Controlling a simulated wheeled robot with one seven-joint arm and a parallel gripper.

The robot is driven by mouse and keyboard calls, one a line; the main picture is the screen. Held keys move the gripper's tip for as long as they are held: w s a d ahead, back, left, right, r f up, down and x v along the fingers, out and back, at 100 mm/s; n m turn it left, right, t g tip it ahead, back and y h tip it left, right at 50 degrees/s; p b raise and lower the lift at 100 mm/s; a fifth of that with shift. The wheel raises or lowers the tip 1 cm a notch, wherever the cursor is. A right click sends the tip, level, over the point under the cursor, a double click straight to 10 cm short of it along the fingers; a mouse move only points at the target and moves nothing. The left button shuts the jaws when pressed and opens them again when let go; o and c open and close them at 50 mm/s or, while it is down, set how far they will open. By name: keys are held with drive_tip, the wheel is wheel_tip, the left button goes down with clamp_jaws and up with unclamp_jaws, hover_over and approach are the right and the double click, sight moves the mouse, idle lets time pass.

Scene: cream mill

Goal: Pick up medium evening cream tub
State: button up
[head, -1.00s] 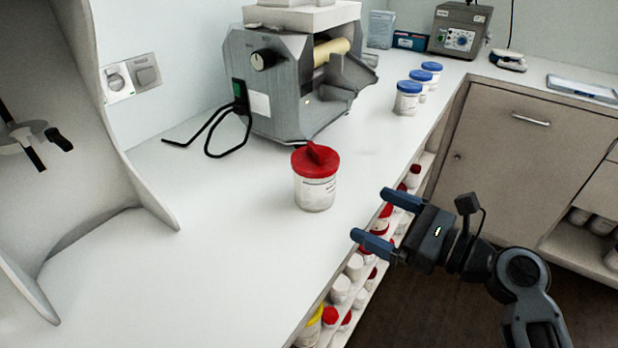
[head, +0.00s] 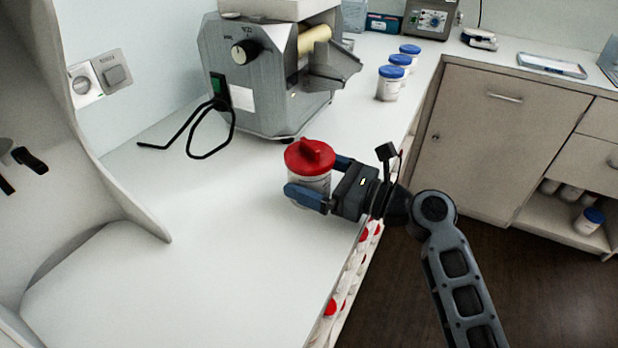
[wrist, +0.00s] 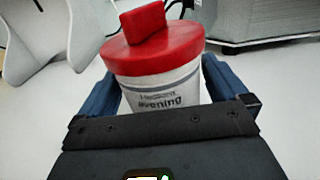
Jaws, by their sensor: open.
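The evening cream tub (head: 316,187) is white with a red lid and a raised red grip on top. It stands upright on the white counter. In the wrist view the tub (wrist: 168,92) shows a label reading "evening". My gripper (head: 313,176) is open, with one blue finger on the near side of the tub and the other on the far side. In the wrist view the fingers of my gripper (wrist: 160,85) flank the tub left and right. I cannot tell whether either finger touches it. Part of the tub's lower body is hidden by the near finger.
A grey mill (head: 268,75) with a black cable (head: 200,130) stands behind the tub. Several blue-lidded tubs (head: 390,83) stand farther back along the counter. A curved white panel (head: 100,130) rises at left. The counter (head: 200,270) is clear in front. Red-lidded tubs sit on shelves below.

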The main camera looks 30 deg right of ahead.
drive_tip(key=shift+w+a, duration=0.25)
drive_tip(key=shift+w, duration=0.15)
drive_tip(key=c, duration=1.1)
